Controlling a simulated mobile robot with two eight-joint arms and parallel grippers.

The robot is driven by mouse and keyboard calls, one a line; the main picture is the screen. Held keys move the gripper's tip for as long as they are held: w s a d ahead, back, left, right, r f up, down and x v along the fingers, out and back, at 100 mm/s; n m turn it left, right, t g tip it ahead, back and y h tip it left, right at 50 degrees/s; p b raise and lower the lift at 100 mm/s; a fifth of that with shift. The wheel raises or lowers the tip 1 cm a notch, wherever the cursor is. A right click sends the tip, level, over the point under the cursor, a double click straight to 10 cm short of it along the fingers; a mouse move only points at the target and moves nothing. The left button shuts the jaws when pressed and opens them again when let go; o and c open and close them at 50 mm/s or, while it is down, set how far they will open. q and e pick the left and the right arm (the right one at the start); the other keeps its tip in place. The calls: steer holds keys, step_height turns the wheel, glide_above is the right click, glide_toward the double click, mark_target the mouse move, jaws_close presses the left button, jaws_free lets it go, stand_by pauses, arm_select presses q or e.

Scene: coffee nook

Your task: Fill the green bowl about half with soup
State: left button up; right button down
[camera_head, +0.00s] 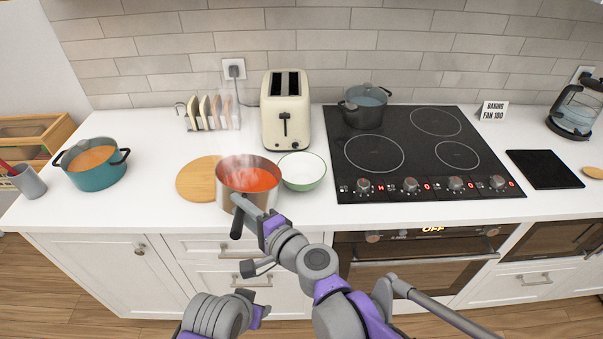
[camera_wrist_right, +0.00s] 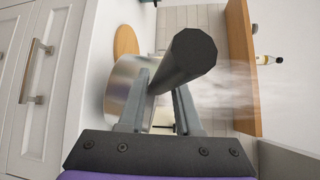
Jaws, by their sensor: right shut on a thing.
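A steel saucepan (camera_head: 232,198) with steaming red soup (camera_head: 256,180) is near the counter's front edge, just left of the green bowl (camera_head: 316,183). It looks about level; I cannot tell whether it is raised. The bowl is green outside and white inside, and I see no soup in it. My right gripper (camera_head: 262,217) is shut on the saucepan's dark handle (camera_head: 237,222). In the right wrist view, the handle (camera_wrist_right: 195,60) lies between the fingers (camera_wrist_right: 160,105), with the pan (camera_wrist_right: 118,92) beyond.
A round wooden board (camera_head: 190,182) lies left of and partly behind the saucepan. A teal pot (camera_head: 95,175) stands farther left. A toaster (camera_head: 286,115) and toast rack (camera_head: 210,122) are behind. A dark pot (camera_head: 364,110) stands on the hob (camera_head: 410,185) to the right.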

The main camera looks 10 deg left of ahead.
steer(key=shift+w+d+r+m+y+p, duration=0.1)
steer(key=shift+w+d+r+m+p, duration=0.1)
steer(key=shift+r, duration=0.3)
steer(key=shift+w+d+r+m+y+p, duration=0.15)
steer(key=shift+r+p, duration=0.1)
steer(key=shift+r, duration=0.25)
steer(key=shift+w+d+r+m+y+p, duration=0.1)
steer(key=shift+w+r+p, duration=0.1)
steer(key=shift+r, duration=0.3)
arm_select(q)
steer(key=shift+w+r+p, duration=0.25)
steer(key=shift+w+r, duration=0.05)
steer(key=shift+r, duration=0.55)
steer(key=shift+w+r+p, duration=0.25)
steer(key=shift+w+r, duration=0.05)
steer(key=shift+r, duration=0.55)
arm_select(e)
steer(key=shift+w+d+r+m, duration=0.35)
steer(key=shift+w+d+r, duration=0.05)
steer(key=shift+r, duration=0.25)
steer(key=shift+w+d+r+m, duration=0.3)
steer(key=shift+w+d+r, duration=0.1)
steer(key=shift+r, duration=0.25)
arm_select(q)
steer(key=shift+w+r, duration=0.1)
steer(key=shift+r, duration=0.2)
arm_select(e)
steer(key=shift+w+d+r+m+y, duration=0.35)
steer(key=shift+w+d+r+m, duration=0.45)
steer(key=shift+w+d+r, duration=0.25)
